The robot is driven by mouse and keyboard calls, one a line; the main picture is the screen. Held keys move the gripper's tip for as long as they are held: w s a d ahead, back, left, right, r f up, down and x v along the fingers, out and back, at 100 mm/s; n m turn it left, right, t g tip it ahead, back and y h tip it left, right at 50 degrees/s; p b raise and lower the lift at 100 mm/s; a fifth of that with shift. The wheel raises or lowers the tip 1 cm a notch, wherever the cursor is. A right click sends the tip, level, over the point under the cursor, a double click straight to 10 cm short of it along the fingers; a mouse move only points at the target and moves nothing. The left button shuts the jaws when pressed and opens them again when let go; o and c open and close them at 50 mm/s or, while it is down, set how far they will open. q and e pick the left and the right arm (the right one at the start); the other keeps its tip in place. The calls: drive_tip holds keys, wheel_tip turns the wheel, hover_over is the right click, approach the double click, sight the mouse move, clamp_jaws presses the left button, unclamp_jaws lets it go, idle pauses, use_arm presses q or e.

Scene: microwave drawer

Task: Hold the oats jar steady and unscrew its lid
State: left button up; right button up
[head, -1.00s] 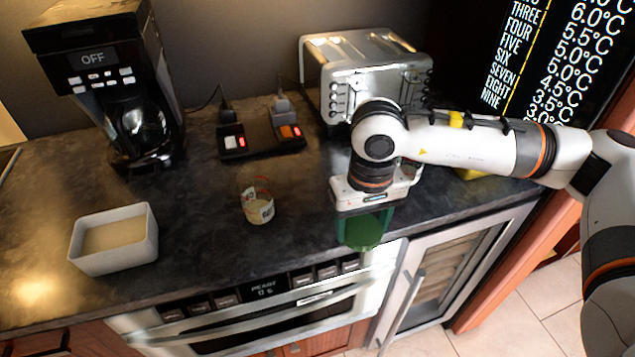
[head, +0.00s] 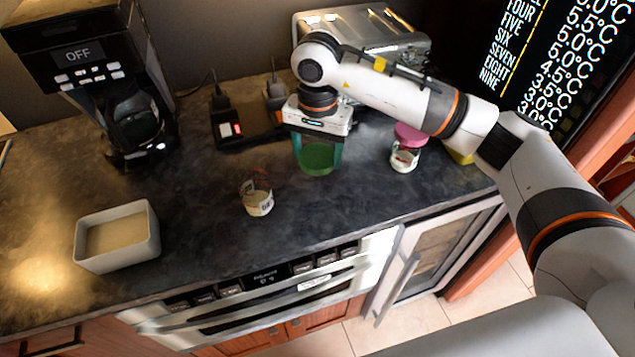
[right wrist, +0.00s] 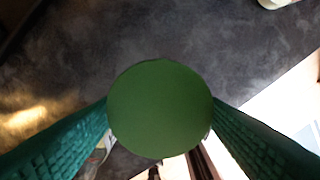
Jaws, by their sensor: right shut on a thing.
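My right gripper (head: 317,158) is shut on a round green lid (head: 318,150), held in the air over the counter. In the right wrist view the lid (right wrist: 160,108) shows as a flat green disc between the two teal fingers. A small open glass jar (head: 257,196) with a label and pale contents stands upright on the counter, left of and nearer than the gripper, apart from it. It has no lid on; I cannot read whether its label says oats. My left gripper is out of view.
A jar with a pink lid (head: 406,150) stands right of the gripper, under my right arm. A toaster (head: 365,45) and a power strip (head: 245,128) are behind. A coffee maker (head: 95,75) and white dish (head: 118,238) are at left. The counter front centre is clear.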

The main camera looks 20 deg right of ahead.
sight(318, 192)
wheel_tip(318, 192, down, 9)
drive_tip(key=shift+f+p, duration=0.15)
drive_tip(key=shift+p, duration=1.1)
drive_tip(key=shift+f, duration=0.15)
drive_tip(key=o, duration=1.1)
drive_tip(key=shift+r, duration=0.3)
drive_tip(key=shift+r+b, duration=0.3)
wheel_tip(318, 192, up, 11)
drive_tip(key=b, duration=0.3)
drive_tip(key=shift+r, duration=0.1)
